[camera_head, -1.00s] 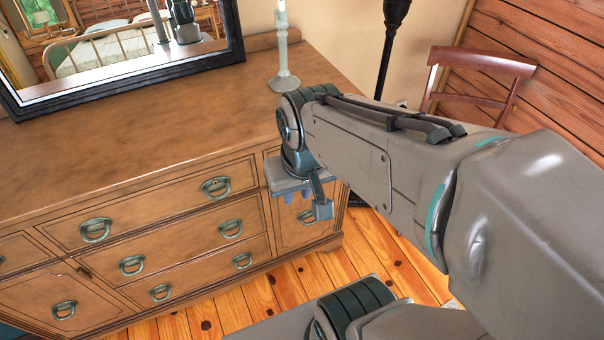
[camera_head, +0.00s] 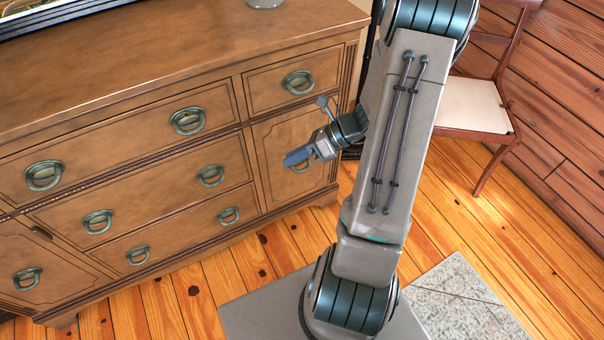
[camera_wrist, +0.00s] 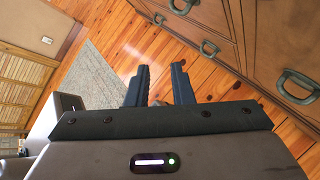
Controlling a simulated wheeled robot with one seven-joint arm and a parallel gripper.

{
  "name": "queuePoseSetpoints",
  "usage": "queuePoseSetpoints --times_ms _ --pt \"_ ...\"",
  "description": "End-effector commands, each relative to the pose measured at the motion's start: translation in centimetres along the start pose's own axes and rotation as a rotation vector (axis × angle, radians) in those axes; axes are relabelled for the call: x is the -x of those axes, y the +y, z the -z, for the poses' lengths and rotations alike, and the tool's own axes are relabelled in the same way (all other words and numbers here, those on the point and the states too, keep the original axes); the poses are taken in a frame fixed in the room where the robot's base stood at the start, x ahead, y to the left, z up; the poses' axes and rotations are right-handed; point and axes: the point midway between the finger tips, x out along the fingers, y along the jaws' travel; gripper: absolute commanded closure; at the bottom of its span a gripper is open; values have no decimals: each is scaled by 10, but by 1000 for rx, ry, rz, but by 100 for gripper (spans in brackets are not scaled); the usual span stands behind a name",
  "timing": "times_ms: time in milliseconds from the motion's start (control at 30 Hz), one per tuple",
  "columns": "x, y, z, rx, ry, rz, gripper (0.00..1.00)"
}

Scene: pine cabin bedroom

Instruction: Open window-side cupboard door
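A brown wooden dresser (camera_head: 180,70) has a cupboard door at each end. The right cupboard door (camera_head: 268,145) is shut, below a small drawer. Its ring handle (camera_head: 301,168) is partly hidden behind my gripper. The left cupboard door (camera_head: 60,255) is also shut, with a ring handle (camera_head: 27,279). Which door is window-side I cannot tell; no window shows now. My gripper (camera_head: 287,159) is in front of the right door, pointing left along the dresser front. In the wrist view its two fingers (camera_wrist: 159,80) are apart with nothing between them.
Several shut drawers with ring handles, such as the upper right drawer (camera_head: 297,83), fill the dresser front. A wooden chair (camera_head: 478,105) stands at the right by the plank wall. A grey rug (camera_wrist: 93,75) lies on the wooden floor (camera_head: 255,262), which is clear before the dresser.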

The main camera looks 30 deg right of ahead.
Motion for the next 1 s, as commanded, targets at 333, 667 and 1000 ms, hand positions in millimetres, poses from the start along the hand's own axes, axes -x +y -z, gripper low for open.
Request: queuePoseSetpoints --times_ms 333,667,1000 --pt "-15 -140 122 -845 -549 55 79" --pt "-13 -201 199 -1261 -885 30 79" --pt "-38 -223 184 -1289 -909 25 79"
